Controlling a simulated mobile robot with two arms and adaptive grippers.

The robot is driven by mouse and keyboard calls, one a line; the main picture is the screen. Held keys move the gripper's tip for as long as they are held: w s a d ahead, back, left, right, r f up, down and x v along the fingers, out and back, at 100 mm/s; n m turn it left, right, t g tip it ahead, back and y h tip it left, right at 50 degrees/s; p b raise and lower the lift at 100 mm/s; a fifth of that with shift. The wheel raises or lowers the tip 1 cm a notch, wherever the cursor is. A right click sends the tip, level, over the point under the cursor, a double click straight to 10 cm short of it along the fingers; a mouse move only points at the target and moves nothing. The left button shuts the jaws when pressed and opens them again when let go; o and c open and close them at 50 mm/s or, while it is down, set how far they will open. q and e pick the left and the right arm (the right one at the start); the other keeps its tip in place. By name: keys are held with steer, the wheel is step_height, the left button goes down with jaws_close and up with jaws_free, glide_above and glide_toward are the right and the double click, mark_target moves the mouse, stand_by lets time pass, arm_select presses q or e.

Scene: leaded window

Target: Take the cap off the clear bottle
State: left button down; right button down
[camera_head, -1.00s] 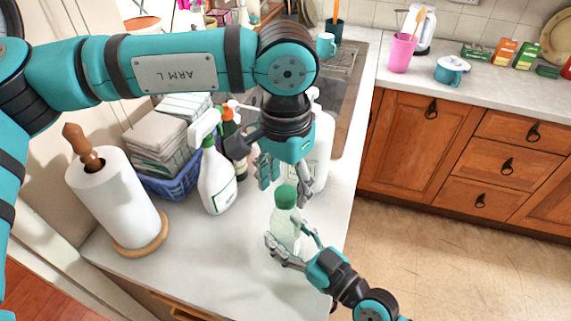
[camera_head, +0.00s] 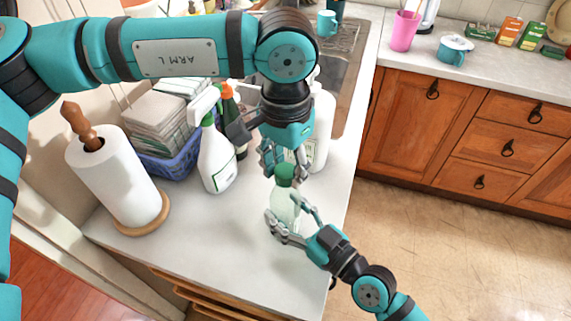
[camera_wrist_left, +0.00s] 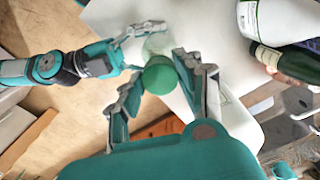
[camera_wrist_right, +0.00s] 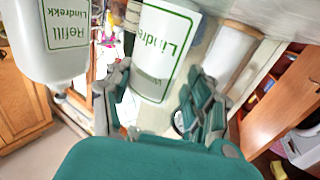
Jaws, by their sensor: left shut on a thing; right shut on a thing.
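The clear bottle (camera_head: 283,207) stands upright on the white counter in the head view, with its green cap (camera_head: 285,174) on top. My left gripper (camera_head: 285,168) comes down from above and is shut on the cap. In the left wrist view the cap (camera_wrist_left: 159,78) sits between both fingers. My right gripper (camera_head: 284,211) comes in from the lower right and is shut around the bottle's body, below the cap. In the right wrist view the clear bottle is hard to tell from the labelled bottles behind it.
A white spray bottle (camera_head: 216,160) and a large white bottle (camera_head: 323,130) stand close behind the left gripper. A paper towel roll (camera_head: 115,185) and a blue basket (camera_head: 180,164) are to the left. The counter (camera_head: 225,255) is bare in front, with its edge to the right.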

arm_select(q)
steer(key=n, duration=2.1)
steer(key=shift+n, duration=0.4)
steer(key=n, duration=0.6)
steer(key=shift+n, duration=0.3)
steer(key=n, duration=0.6)
steer(key=shift+r+n, duration=0.1)
steer(key=shift+n, duration=0.2)
steer(key=n, duration=0.6)
steer(key=shift+n, duration=0.3)
steer(key=n, duration=0.6)
steer(key=shift+n, duration=0.4)
steer(key=n, duration=0.5)
